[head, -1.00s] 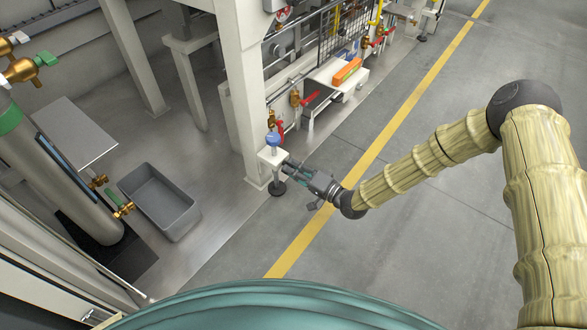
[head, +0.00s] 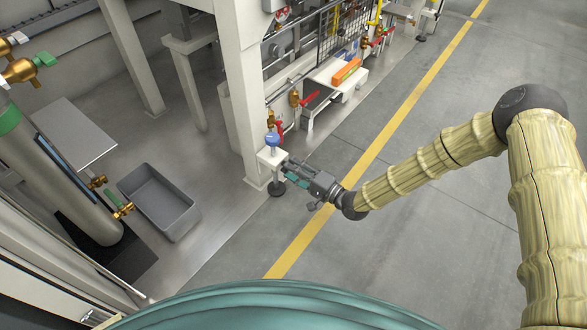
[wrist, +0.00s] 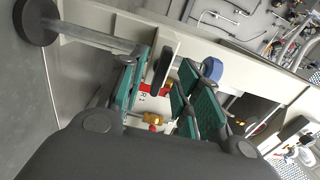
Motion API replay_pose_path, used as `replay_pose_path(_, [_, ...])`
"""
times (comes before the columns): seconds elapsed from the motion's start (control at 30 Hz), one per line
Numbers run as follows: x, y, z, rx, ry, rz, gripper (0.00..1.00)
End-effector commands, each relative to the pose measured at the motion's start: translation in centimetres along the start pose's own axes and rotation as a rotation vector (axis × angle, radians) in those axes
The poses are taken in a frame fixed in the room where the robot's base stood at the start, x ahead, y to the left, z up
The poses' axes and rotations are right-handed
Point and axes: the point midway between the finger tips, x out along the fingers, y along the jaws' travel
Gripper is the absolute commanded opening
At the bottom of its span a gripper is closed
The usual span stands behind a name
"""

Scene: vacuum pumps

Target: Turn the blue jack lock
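The blue jack lock (head: 272,139) is a small round knob on top of a pale bracket (head: 273,156) at the foot of the white frame. A blue round part (wrist: 213,70), likely the same knob, shows in the wrist view beyond the right finger. My gripper (head: 287,169) is just right of and below the knob, beside the bracket. In the wrist view my gripper (wrist: 163,72) has its teal-padded fingers spread apart, with nothing held between them. The knob is outside the gap. I cannot tell whether a fingertip touches the bracket.
A dark round foot (head: 277,188) stands under the bracket. Brass valves with red handles (head: 280,129) are close behind the knob. A grey bin (head: 160,200) is on the floor to the left. The floor around the yellow line (head: 372,160) is clear.

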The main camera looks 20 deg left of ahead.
Motion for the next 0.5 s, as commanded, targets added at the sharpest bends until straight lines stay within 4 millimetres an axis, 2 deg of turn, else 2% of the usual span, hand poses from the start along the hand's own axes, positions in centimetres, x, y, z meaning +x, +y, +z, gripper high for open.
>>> replay_pose_path(0.5, [-1.4, 0.0, 0.0, 0.0, 0.0, 0.0, 0.33])
